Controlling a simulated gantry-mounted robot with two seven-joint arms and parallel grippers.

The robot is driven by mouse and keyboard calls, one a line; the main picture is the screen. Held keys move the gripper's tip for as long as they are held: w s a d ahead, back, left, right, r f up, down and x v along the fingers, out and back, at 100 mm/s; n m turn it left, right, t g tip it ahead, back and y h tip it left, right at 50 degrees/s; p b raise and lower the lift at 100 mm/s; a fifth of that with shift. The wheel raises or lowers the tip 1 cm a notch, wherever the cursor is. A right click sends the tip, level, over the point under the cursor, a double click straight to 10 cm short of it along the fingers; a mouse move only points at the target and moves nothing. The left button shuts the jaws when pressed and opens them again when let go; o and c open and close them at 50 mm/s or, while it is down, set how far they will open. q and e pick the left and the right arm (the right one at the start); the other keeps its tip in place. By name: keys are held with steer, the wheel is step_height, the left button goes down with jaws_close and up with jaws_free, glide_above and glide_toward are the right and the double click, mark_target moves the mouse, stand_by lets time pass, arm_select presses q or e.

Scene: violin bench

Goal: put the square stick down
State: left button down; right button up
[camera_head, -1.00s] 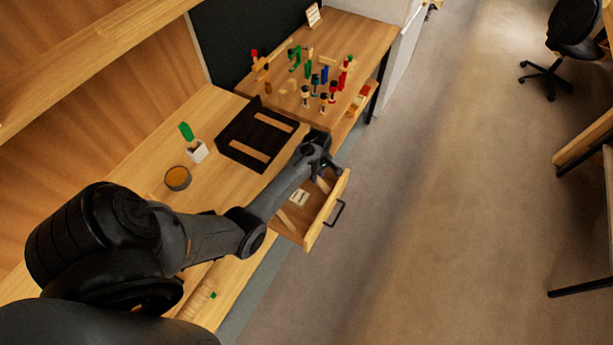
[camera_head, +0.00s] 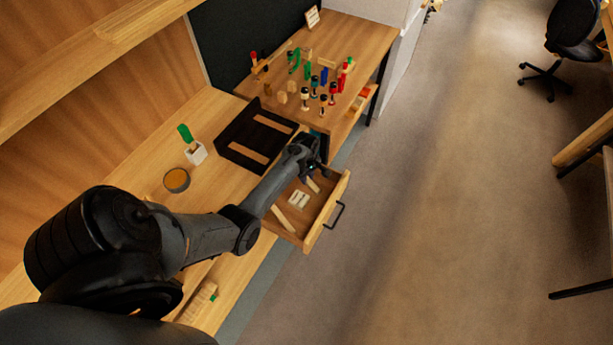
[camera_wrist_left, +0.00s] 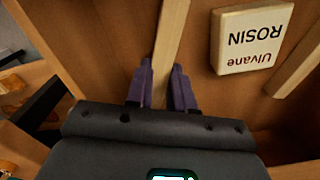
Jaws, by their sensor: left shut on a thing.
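The square stick (camera_wrist_left: 169,40) is a pale, narrow wooden strip. In the left wrist view it runs between the two purple-grey fingers of my left gripper (camera_wrist_left: 163,68), which is shut on it. In the head view my left gripper (camera_head: 313,169) is over the open drawer (camera_head: 322,211), and the stick's end (camera_head: 313,186) sticks out below it. I cannot tell whether the stick touches the drawer floor. My right gripper is not in view.
A cream rosin box (camera_head: 298,199) lies in the drawer, also in the left wrist view (camera_wrist_left: 251,40). Another pale strip (camera_head: 284,220) lies beside it. A dark tray (camera_head: 228,143) stands on the bench behind. Several small bottles and clamps crowd the far bench (camera_head: 365,45).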

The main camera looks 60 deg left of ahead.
arm_select(q)
steer(key=c, duration=1)
jaws_free()
steer(key=shift+f, duration=0.1)
steer(key=shift+r, duration=0.45)
step_height(320, 180, up, 11)
steer(key=shift+r+p, duration=0.2)
steer(key=shift+p, duration=1.05)
